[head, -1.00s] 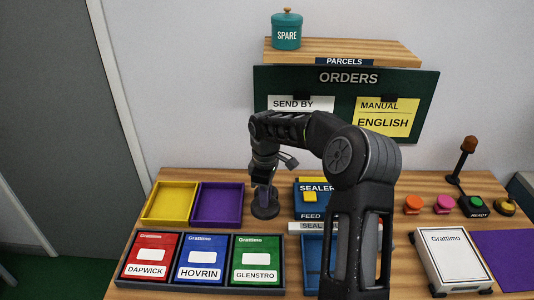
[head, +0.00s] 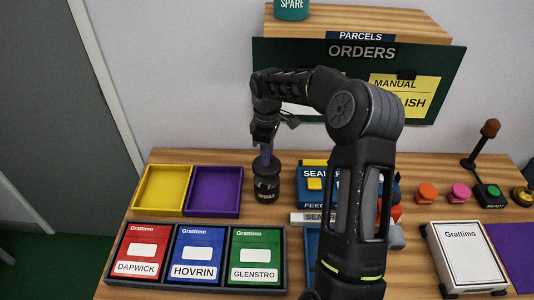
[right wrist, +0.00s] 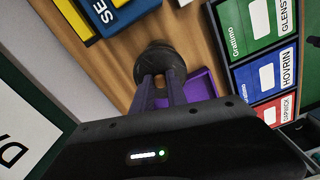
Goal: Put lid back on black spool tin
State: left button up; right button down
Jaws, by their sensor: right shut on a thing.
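The black spool tin (head: 267,190) stands upright on the table, just right of the purple tray, its pale lettering facing me. My right gripper (head: 266,158) points straight down above it, shut on the dark lid (head: 266,169). The lid is over the tin's mouth; I cannot tell whether it is seated or just above the rim. In the right wrist view the fingers (right wrist: 161,92) reach down to the round dark lid (right wrist: 158,60), which hides most of the tin. My left gripper is not in view.
Yellow (head: 162,190) and purple (head: 215,192) trays lie left of the tin. A label rack (head: 112,282) is in front. The sealer (head: 313,184) stands to the right, partly behind my arm. A teal SPARE tin (head: 291,8) sits on the parcels shelf (head: 350,20).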

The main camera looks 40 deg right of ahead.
jog(key=shift+f, duration=0.9)
jog(key=shift+f+b, duration=1.4)
jog(key=shift+f, duration=0.75)
jog(key=shift+f, duration=0.1)
jog(key=c, duration=1.3)
grip_release()
jog(key=shift+o, duration=0.7)
jog(key=o, duration=0.4)
